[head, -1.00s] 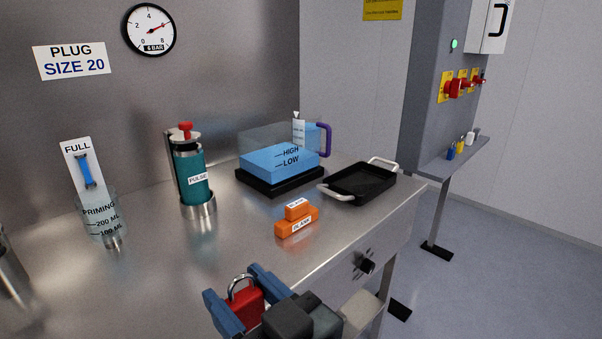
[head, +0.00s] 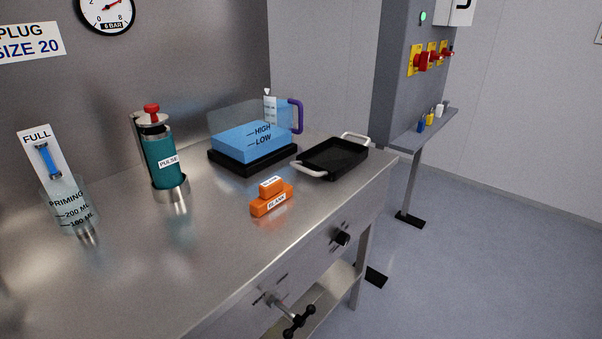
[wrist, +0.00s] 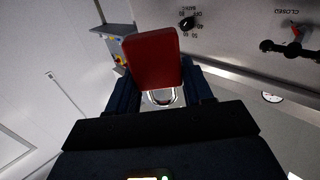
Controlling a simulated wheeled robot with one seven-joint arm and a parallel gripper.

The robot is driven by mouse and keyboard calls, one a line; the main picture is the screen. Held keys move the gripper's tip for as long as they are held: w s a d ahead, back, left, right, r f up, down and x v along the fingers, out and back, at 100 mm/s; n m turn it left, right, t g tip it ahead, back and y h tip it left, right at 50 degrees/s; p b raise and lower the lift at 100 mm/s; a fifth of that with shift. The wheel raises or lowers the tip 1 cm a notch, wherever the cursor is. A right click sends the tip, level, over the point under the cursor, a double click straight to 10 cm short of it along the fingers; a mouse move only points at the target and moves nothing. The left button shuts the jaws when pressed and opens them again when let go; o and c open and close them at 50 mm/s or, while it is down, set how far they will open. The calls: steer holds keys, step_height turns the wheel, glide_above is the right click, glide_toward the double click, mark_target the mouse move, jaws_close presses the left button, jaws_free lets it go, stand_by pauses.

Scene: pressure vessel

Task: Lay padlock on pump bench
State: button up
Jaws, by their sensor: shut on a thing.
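The red padlock (wrist: 152,60) is in the wrist view, with its silver shackle (wrist: 161,98) towards my palm. My gripper (wrist: 158,84) is shut on it, with one blue finger on each side. Neither the padlock nor my gripper shows in the head view. The pump bench (head: 130,265) is the steel bench filling the left and middle of the head view. Its front panel (wrist: 240,35), with a black knob and a valve handle, shows beyond the padlock in the wrist view.
On the bench stand a priming beaker (head: 74,212), a teal pump (head: 169,165), a blue-filled tank (head: 240,142), a black tray (head: 333,158) and orange blanks (head: 271,201). The bench's front left top is bare. A valve handle (head: 293,318) sticks out in front. Floor at right is clear.

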steer(key=shift+s+d+f+h, duration=0.15)
steer(key=shift+s+d+f, duration=0.1)
steer(key=shift+d, duration=0.2)
steer(key=shift+s+d+f+h, duration=0.15)
steer(key=shift+d+f, duration=0.05)
steer(key=shift+d, duration=0.2)
stand_by(0.4)
steer(key=w+a+r+n+g+y, duration=0.1)
steer(key=w+a+r+n+y, duration=0.15)
steer(key=a+r, duration=0.55)
steer(key=w+a+r+n+y, duration=0.1)
steer(key=w+a+r+y, duration=0.25)
steer(key=a+r, duration=0.5)
steer(key=s+a+r+n+g+y, duration=0.2)
steer(key=s+a+r+n+y, duration=0.1)
steer(key=a+r, duration=0.4)
steer(key=s+a+r+n+g+y+b, duration=0.1)
steer(key=s+a+r+n+g+y, duration=0.2)
steer(key=s+a+r, duration=0.5)
step_height(320, 180, up, 2)
steer(key=shift+r+y, duration=0.1)
steer(key=shift+y, duration=0.8)
steer(key=shift+s+a, duration=0.1)
steer(key=shift+a, duration=0.05)
